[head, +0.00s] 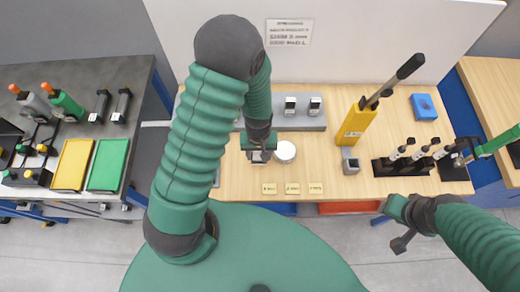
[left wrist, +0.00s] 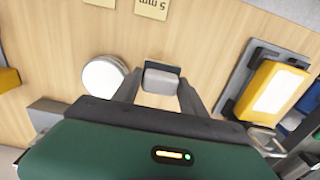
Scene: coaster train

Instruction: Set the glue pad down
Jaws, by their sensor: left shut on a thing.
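My left gripper (head: 260,153) is low over the wooden workbench (head: 240,185). It is shut on a small pale grey block with a dark edge, which I take to be the glue pad (left wrist: 161,81). In the left wrist view the pad sits between the two fingertips of the left gripper (left wrist: 158,88). I cannot tell whether the pad touches the bench. A round white disc (head: 285,151) lies just right of the gripper, and it also shows in the left wrist view (left wrist: 103,76). My right gripper (head: 403,226) is near the bench's front edge, its jaws unclear.
Several cream label cards (head: 292,188) lie in front. A grey rack (head: 306,122) stands behind, a yellow holder (head: 357,123) to the right. Further right are a small grey block (head: 351,161), a blue box (head: 424,106) and a black tool stand (head: 402,167).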

